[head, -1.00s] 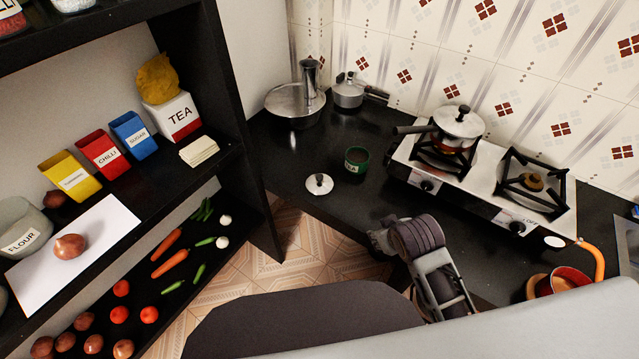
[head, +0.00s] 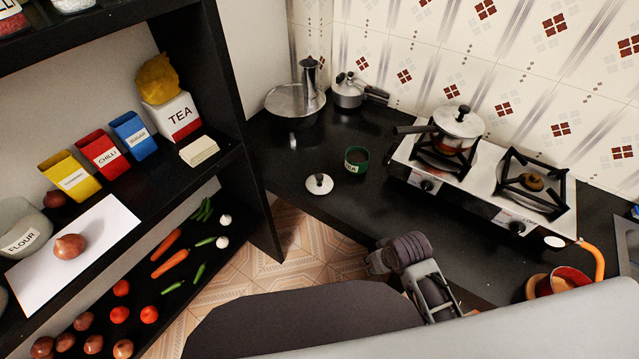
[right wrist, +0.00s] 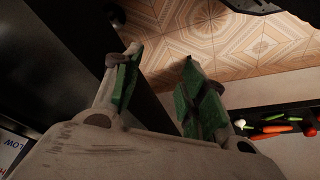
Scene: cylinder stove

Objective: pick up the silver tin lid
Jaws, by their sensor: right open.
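The silver tin lid (head: 319,184) lies on the black counter, left of the green tin (head: 356,160). It is round with a dark knob on top. My right gripper (head: 372,262) is at the counter's front edge, below and to the right of the lid in the head view, well apart from it. In the right wrist view my right gripper (right wrist: 155,85) is open, its green-padded fingers apart with nothing between them. The lid does not show in that view. My left gripper is not in view.
A two-burner stove (head: 468,180) with a lidded pot (head: 458,124) stands right of the green tin. Pans (head: 295,103) stand at the counter's back corner. A black shelf (head: 222,160) with containers and vegetables is at the left.

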